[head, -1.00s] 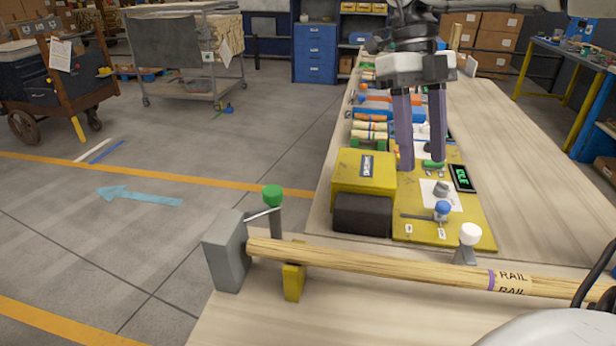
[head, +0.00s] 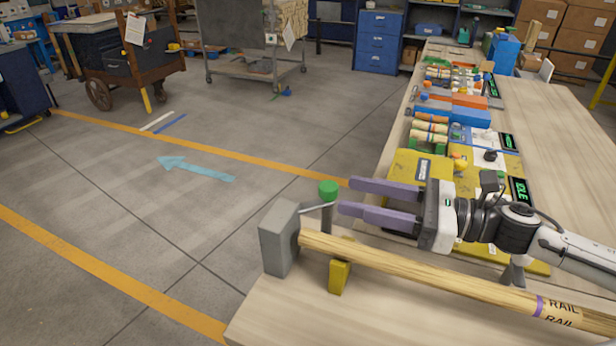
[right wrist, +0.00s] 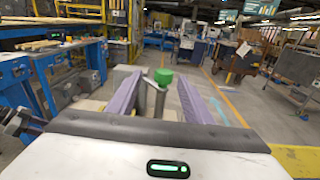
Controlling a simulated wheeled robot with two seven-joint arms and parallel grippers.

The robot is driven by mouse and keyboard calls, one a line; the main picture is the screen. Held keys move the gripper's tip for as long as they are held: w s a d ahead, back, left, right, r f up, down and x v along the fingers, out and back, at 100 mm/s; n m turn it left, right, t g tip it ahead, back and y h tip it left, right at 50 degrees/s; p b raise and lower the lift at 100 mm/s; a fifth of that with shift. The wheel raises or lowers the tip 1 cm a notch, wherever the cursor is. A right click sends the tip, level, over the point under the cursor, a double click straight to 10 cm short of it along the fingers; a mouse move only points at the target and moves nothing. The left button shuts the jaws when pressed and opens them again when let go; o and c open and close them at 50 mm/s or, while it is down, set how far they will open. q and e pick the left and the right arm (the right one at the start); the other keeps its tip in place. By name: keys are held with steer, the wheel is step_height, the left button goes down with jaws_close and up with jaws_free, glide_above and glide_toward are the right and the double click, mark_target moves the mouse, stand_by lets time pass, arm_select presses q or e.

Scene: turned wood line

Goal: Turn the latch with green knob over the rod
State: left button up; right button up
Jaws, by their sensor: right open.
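The latch's green knob (head: 328,190) stands on top of a dark post beside the grey block (head: 279,238), with a thin metal bar running to the block. The wooden rod (head: 420,272) lies along the front of the bench, its left end at the grey block. My right gripper (head: 346,196) is open, its purple fingers pointing left towards the green knob, close to it in the head view. In the right wrist view the green knob (right wrist: 163,77) and its post show between the two fingers, apart from both. My left gripper is not in view.
A yellow support (head: 339,278) stands under the rod near its left end. A yellow machine (head: 417,165) sits behind my right gripper, and several coloured parts line the bench beyond.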

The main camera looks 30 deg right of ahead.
mark_target(336, 188)
steer(key=shift+w+r+t+h, duration=0.1)
steer(key=shift+w+t+h, duration=0.2)
steer(key=shift+w+t, duration=0.15)
steer(key=x, duration=0.4)
steer(key=shift+w+a, duration=0.1)
steer(key=shift+a, duration=0.05)
steer(key=shift+p+x, duration=0.55)
steer(key=shift+x, duration=2)
jaws_close()
